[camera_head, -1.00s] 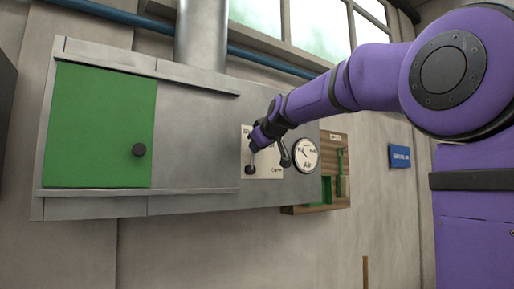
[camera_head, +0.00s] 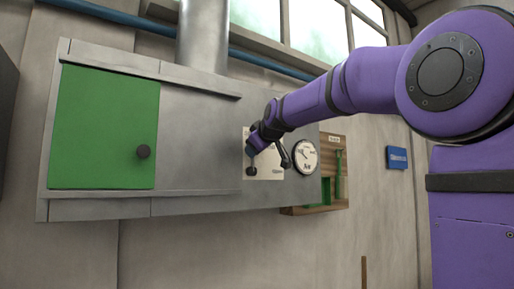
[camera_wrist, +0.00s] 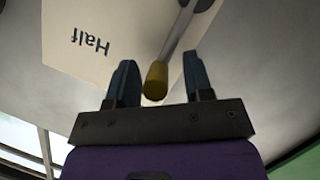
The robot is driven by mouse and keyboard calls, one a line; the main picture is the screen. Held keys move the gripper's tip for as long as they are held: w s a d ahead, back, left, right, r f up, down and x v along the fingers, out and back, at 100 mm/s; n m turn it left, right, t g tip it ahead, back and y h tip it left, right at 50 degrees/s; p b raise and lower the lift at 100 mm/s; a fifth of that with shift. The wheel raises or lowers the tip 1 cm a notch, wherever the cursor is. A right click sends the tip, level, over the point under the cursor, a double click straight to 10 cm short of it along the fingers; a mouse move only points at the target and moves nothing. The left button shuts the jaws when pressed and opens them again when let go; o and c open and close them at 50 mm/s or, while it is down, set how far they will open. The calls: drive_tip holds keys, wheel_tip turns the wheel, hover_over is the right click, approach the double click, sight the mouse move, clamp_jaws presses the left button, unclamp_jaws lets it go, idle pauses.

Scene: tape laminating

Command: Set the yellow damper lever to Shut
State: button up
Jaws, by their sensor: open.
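The yellow-ended damper lever (camera_wrist: 155,79) shows in the wrist view, its grey rod running up and right from the yellow grip. My gripper (camera_wrist: 160,68) is open, with one finger on each side of the yellow grip. A gap shows on both sides, wider on the right. The pale plate (camera_wrist: 82,43) behind it carries the word "Half", seen upside down. In the head view my gripper (camera_head: 268,160) is in front of the pale plate (camera_head: 270,173). There I cannot make out the yellow grip behind my gripper, and the plate's lettering is too small to read.
The plate is on a grey metal duct box (camera_head: 200,135) with a green door (camera_head: 103,128) and dark knob (camera_head: 143,152). A round dial (camera_head: 305,157) is just right of my gripper. A wooden panel with green parts (camera_head: 333,165) and a blue sign (camera_head: 397,158) are further right.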

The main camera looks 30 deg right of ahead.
drive_tip(key=v, duration=1)
drive_tip(key=shift+s+r, duration=0.2)
drive_tip(key=shift+s, duration=0.15)
drive_tip(key=shift+a, duration=0.1)
drive_tip(key=s+a+f+m+g+y, duration=0.1)
drive_tip(key=s+a+f+g, duration=0.2)
drive_tip(key=s+f, duration=0.5)
drive_tip(key=s+a+f+m+g+y, duration=0.1)
drive_tip(key=s+a+f+m+g, duration=0.1)
drive_tip(key=s+f, duration=0.6)
drive_tip(key=s+a+f+m+g, duration=0.2)
drive_tip(key=s+a+f+g, duration=0.2)
drive_tip(key=f, duration=1.5)
drive_tip(key=s+a, duration=0.2)
drive_tip(key=s, duration=0.2)
drive_tip(key=shift+s+a+f+y, duration=0.25)
drive_tip(key=shift+s+a+y, duration=0.05)
drive_tip(key=shift+a+y, duration=0.1)
